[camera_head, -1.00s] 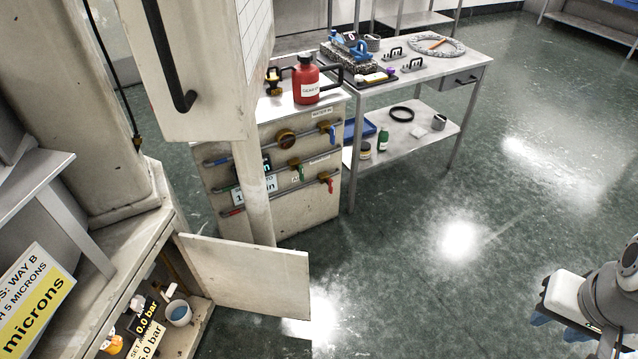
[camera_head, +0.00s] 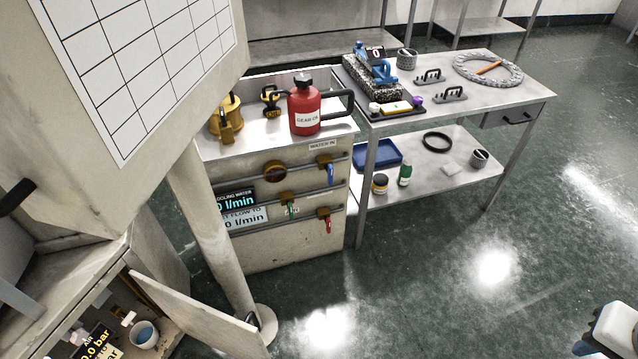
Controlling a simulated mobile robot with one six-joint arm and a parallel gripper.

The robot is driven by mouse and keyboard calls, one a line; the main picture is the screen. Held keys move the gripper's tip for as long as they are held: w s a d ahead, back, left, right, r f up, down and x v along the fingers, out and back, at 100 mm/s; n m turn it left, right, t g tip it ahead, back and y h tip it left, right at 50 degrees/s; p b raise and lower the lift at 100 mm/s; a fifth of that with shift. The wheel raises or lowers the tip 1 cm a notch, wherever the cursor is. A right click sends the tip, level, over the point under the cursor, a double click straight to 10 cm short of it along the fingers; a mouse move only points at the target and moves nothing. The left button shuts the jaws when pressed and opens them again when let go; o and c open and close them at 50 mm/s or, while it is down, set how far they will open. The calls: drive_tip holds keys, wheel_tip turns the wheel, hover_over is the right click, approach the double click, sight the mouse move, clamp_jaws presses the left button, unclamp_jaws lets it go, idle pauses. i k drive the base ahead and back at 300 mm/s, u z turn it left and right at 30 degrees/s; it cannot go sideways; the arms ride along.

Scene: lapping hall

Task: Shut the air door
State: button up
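The air door (camera_head: 195,318) is a pale, scuffed panel at the lower left of the head view. It stands open, swung out from a low compartment in the machine's base. Inside the compartment are a display reading in bar (camera_head: 97,343) and a small white cup with blue inside (camera_head: 145,334). The door's lower part is cut off by the picture's bottom edge. My gripper (camera_head: 608,332) shows only in part at the lower right corner, far from the door and touching nothing visible. Its fingers are mostly out of the picture, so their opening is hidden.
A pale round post (camera_head: 208,235) stands just behind the door. A valve cabinet (camera_head: 290,255) bears a red oil can (camera_head: 305,108). A workbench (camera_head: 530,92) with measuring tools stands to its right. Green floor (camera_head: 430,300) is clear between the door and my gripper.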

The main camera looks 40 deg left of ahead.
sight(238, 339)
drive_tip(key=z, duration=0.05)
drive_tip(key=i, duration=2.6)
drive_tip(key=u, duration=1.85)
drive_tip(key=k, duration=0.05)
drive_tip(key=u, duration=2.75)
drive_tip(key=i, duration=1)
